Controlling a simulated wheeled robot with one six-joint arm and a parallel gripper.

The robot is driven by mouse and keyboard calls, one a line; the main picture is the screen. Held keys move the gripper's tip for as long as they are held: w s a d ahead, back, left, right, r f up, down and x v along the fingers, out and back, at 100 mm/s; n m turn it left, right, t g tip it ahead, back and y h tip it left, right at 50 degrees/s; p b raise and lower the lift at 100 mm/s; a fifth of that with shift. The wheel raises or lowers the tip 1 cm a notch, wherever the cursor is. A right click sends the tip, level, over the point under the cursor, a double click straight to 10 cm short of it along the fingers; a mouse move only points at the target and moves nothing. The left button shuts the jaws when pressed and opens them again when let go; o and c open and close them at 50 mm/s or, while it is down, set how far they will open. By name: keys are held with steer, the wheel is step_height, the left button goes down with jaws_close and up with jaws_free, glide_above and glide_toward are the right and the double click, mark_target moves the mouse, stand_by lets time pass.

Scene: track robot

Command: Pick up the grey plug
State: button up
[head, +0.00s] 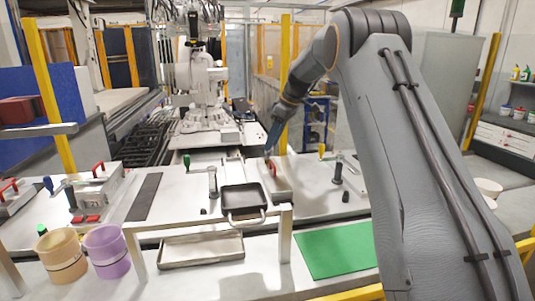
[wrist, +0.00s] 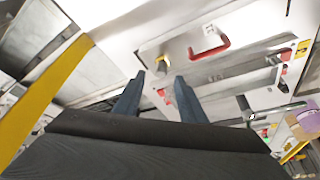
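My gripper (head: 272,148) is over the bench at the centre right in the head view, just above a panel with a red handle (head: 271,168). In the wrist view my gripper (wrist: 159,76) is open, with its two blue-grey fingers apart and nothing held between them. A small grey and yellowish part (wrist: 162,64) shows just beyond the fingertips on the panel; I cannot tell whether it is the grey plug. Grey upright cylinders stand on the bench, one at the centre (head: 212,182) and one at the right (head: 338,172). None is clearly identifiable as the plug.
The red handle (wrist: 209,40) stands up from the panel beyond the fingers. A black tray (head: 244,199) sits at the bench front. Purple (head: 107,252) and tan (head: 61,256) pots stand lower left. A green mat (head: 335,249) lies clear at lower right.

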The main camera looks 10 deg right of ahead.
steer(key=shift+p+x, duration=0.7)
steer(key=shift+x, duration=1.1)
steer(key=shift+s, duration=0.15)
jaws_close()
steer(key=shift+r, duration=0.15)
step_height(320, 180, up, 10)
steer(key=b, duration=0.3)
steer(key=shift+b, duration=0.4)
